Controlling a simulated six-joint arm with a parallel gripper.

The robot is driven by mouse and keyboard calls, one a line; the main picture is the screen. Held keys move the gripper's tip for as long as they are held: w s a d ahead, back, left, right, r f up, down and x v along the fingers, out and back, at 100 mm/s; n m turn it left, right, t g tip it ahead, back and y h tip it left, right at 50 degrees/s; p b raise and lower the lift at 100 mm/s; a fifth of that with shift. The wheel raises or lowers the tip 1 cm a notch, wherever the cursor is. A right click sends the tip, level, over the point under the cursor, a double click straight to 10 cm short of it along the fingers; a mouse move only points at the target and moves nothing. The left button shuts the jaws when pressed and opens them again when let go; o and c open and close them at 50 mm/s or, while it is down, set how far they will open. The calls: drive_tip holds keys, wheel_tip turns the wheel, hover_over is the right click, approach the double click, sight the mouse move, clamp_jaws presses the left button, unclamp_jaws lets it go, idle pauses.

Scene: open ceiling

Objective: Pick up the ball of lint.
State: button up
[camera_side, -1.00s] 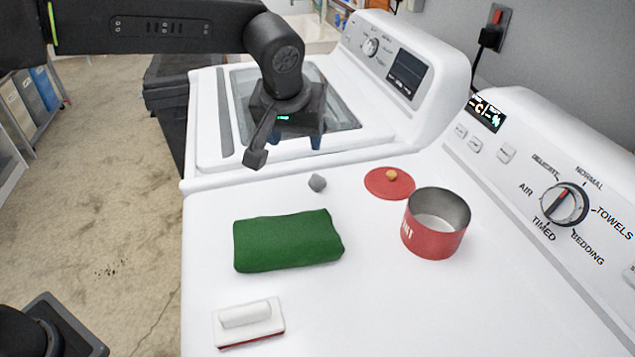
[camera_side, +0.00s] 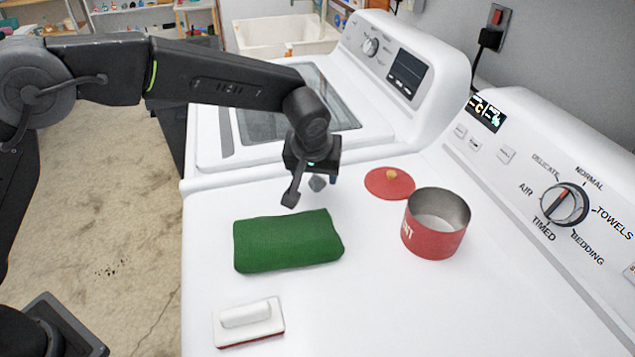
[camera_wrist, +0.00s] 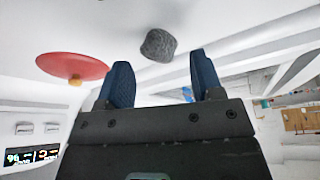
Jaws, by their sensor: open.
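The ball of lint (camera_side: 317,183) is a small grey lump on the white dryer top, behind the folded green cloth. In the wrist view the lint (camera_wrist: 158,45) shows just beyond the gap between the two blue fingertips. My gripper (camera_side: 325,180) is low over the dryer top, close to the lint in the side view. In the wrist view my gripper (camera_wrist: 163,82) is open, with nothing between its fingers. The fingers are partly hidden behind the gripper body in the side view.
A red lid (camera_side: 390,183) with a wooden knob lies right of the lint. A red canister (camera_side: 435,224) stands open nearby. A folded green cloth (camera_side: 288,241) and a white brush (camera_side: 248,323) lie in front. The control panel (camera_side: 550,190) rises at the right.

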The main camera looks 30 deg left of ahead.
sight(318, 183)
drive_tip(key=shift+x, duration=1.5)
drive_tip(key=shift+c, duration=0.2)
drive_tip(key=c, duration=1)
